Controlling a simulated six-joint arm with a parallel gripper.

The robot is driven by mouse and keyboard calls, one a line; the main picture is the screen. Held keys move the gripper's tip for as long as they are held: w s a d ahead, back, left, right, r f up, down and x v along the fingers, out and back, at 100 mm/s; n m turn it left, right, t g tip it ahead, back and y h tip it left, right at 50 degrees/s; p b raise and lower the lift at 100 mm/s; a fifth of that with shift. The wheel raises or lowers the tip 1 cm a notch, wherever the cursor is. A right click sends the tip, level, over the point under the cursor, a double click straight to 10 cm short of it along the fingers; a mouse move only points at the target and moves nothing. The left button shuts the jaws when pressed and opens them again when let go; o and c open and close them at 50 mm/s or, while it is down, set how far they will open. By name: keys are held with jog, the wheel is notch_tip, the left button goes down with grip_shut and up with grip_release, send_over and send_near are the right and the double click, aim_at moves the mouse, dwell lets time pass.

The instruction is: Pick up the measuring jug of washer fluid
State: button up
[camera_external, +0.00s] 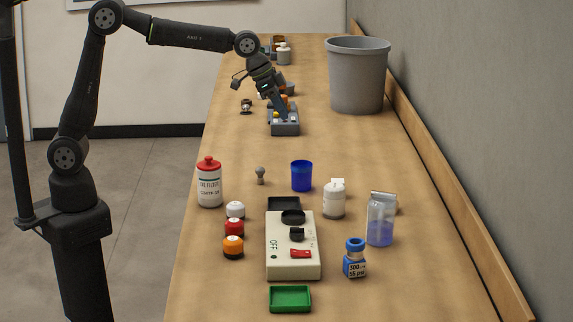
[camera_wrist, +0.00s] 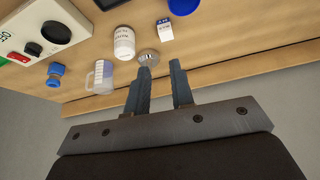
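The measuring jug (camera_external: 381,222) is clear with blue fluid in its lower part. It stands upright on the right side of the bench, near the back ledge. It also shows in the wrist view (camera_wrist: 101,78), left of my fingers, with its handle visible. My gripper (camera_external: 282,112) is at the far part of the bench, well away from the jug. In the wrist view my gripper (camera_wrist: 161,66) has its two fingers apart with nothing between them.
Near the jug are a white jar (camera_external: 334,201), a blue-capped bottle (camera_external: 354,262) and a blue cup (camera_external: 302,176). The cream pump box (camera_external: 291,250) is to its left, with a green tray (camera_external: 290,299) in front. A grey bin (camera_external: 358,78) stands farther back.

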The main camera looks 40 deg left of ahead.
jog(key=s+d+f+m+h, duration=0.1)
jog(key=s+d, duration=0.1)
jog(key=d, duration=0.4)
jog(key=s+d+f+m+h, duration=0.1)
jog(key=s+d+f, duration=0.1)
jog(key=d, duration=0.5)
jog(key=m+h, duration=0.2)
send_near(380, 224)
jog(key=shift+a+f+x, duration=0.2)
jog(key=shift+x, duration=1.25)
jog(key=shift+a+f+x, duration=0.15)
jog(key=shift+a+x, duration=0.1)
jog(key=shift+x, duration=1.2)
jog(key=shift+a+f+x, duration=0.2)
jog(key=shift+x, duration=1.25)
grip_shut()
